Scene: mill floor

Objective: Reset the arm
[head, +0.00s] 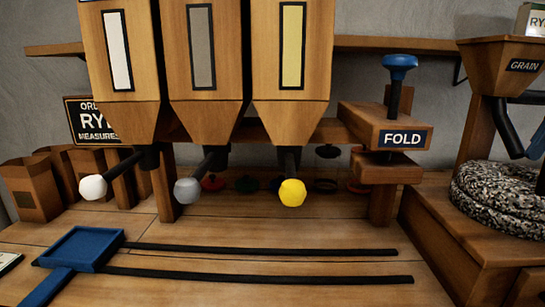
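My gripper is not in the head view, and I cannot tell its pose or whether it holds anything. A dark piece (541,182) cut off at the right edge stands by the grindstone; I cannot tell what it belongs to.
Three wooden hoppers (207,60) have white, grey and yellow lever knobs. A blue tray (70,268) sits by two black rails (260,250). A FOLD press (385,135) stands right of them. A GRAIN funnel (500,65) is above the grindstone (500,195). Paper bags (30,190) stand left.

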